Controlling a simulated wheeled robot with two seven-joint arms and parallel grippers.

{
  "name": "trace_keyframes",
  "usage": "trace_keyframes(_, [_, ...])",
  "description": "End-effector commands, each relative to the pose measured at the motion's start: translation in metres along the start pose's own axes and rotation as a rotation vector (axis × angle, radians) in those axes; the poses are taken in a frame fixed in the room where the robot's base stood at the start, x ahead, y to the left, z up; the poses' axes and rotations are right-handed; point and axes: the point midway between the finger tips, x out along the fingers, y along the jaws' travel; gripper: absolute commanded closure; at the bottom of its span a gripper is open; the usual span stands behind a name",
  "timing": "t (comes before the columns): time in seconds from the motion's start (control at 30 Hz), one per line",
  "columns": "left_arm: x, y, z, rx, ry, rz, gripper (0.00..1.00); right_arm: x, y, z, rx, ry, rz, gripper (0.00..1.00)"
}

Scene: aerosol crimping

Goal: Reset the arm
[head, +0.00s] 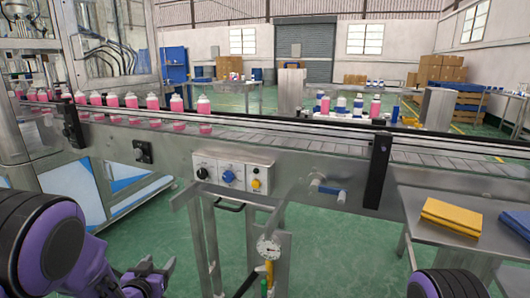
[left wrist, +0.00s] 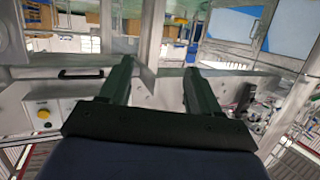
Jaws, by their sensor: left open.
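My left gripper (head: 158,268) is low in the head view, at the end of my purple and black arm, in front of the conveyor and below its control panel. In the left wrist view its two dark fingers (left wrist: 155,85) stand apart with nothing between them. My right gripper is out of view; only a rounded black and purple part of my right arm shows at the bottom right of the head view.
A steel conveyor (head: 300,165) crosses the scene, carrying several pink bottles (head: 152,102) at left. Its control panel (head: 232,176) faces me, above a metal stand with a gauge (head: 268,246). A side table (head: 478,242) at right holds yellow (head: 452,215) and blue (head: 514,221) cloths.

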Motion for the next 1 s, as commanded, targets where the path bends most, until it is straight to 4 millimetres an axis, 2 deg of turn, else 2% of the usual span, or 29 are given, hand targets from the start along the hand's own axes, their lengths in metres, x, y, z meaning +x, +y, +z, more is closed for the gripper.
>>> trace_keyframes(0.03, [-0.016, -0.002, 0.047, -0.085, -0.094, -0.046, 0.37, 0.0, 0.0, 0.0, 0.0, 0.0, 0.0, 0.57])
trace_keyframes(0.1, [-0.043, -0.005, 0.106, -0.19, -0.216, -0.121, 0.37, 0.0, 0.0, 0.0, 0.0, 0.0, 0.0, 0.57])
trace_keyframes(0.17, [-0.071, -0.007, 0.152, -0.262, -0.317, -0.189, 0.37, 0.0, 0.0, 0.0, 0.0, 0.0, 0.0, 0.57])
trace_keyframes(0.2, [-0.092, -0.007, 0.18, -0.301, -0.382, -0.233, 0.37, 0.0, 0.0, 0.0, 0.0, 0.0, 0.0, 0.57])
trace_keyframes(0.3, [-0.143, -0.008, 0.237, -0.361, -0.527, -0.33, 0.37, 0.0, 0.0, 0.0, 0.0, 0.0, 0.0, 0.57])
trace_keyframes(0.4, [-0.191, -0.007, 0.278, -0.383, -0.652, -0.404, 0.37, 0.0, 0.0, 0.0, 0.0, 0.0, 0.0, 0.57])
trace_keyframes(0.67, [-0.303, 0.002, 0.358, -0.359, -0.949, -0.487, 0.37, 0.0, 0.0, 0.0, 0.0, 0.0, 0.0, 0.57])
trace_keyframes(0.7, [-0.304, 0.0, 0.324, -0.362, -0.931, -0.483, 0.37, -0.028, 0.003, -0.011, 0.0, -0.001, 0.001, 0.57])
trace_keyframes(1.0, [-0.327, -0.004, 0.23, -0.362, -0.926, -0.48, 0.37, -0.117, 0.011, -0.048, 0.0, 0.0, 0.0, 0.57])
